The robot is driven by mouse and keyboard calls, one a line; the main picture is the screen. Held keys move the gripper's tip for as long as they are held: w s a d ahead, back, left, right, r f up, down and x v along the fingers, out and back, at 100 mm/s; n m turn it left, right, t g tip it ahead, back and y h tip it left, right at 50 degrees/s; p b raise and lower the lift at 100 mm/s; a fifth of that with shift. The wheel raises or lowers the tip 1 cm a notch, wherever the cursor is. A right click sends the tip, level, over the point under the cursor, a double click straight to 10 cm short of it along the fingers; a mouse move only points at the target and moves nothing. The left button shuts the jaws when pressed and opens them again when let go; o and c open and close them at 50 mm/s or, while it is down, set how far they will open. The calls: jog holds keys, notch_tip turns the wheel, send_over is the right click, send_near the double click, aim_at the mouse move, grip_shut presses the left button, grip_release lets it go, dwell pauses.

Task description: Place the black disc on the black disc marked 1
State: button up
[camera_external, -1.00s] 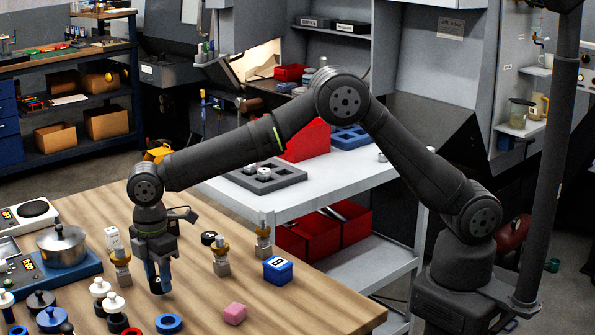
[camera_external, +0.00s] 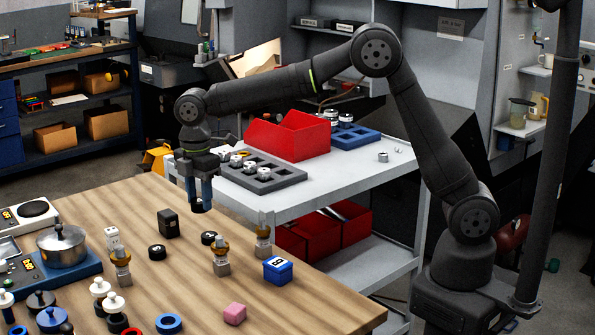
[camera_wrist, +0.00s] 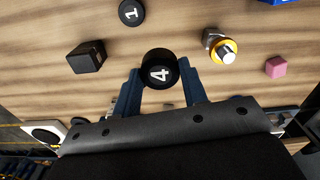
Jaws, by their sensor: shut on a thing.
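My gripper (camera_wrist: 157,88) is shut on a black disc marked 4 (camera_wrist: 160,70). In the external view my gripper (camera_external: 200,207) hangs in the air above the far part of the wooden table, with blue fingers pointing down. The black disc marked 1 (camera_wrist: 131,13) lies flat on the table, apart from the held disc, at the top of the wrist view. In the external view it appears to be the disc (camera_external: 209,238) below and slightly right of my gripper; its mark is unreadable there. Another black disc (camera_external: 157,252) lies further left.
A black block (camera_external: 168,223) stands near the discs. A brass-topped fixture (camera_external: 221,255) stands just in front of the right disc, with another (camera_external: 263,240) to its right. A blue box (camera_external: 278,270) and pink block (camera_external: 235,313) lie nearer. A grey tray (camera_external: 290,178) is on the cart behind.

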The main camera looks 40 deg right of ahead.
jog(key=w+d+r, duration=0.1)
jog(key=w+d, duration=0.2)
jog(key=d, duration=0.5)
jog(key=w+d, duration=0.2)
jog(key=d, duration=0.6)
send_over(209, 234)
notch_tip(209, 234, down, 7)
jog(key=shift+s+r, duration=0.15)
jog(key=shift+r, duration=0.05)
jog(key=shift+f, duration=1.95)
jog(key=shift+f, duration=0.1)
jog(key=o, duration=1.1)
notch_tip(209, 234, up, 12)
jog(key=shift+r, duration=0.1)
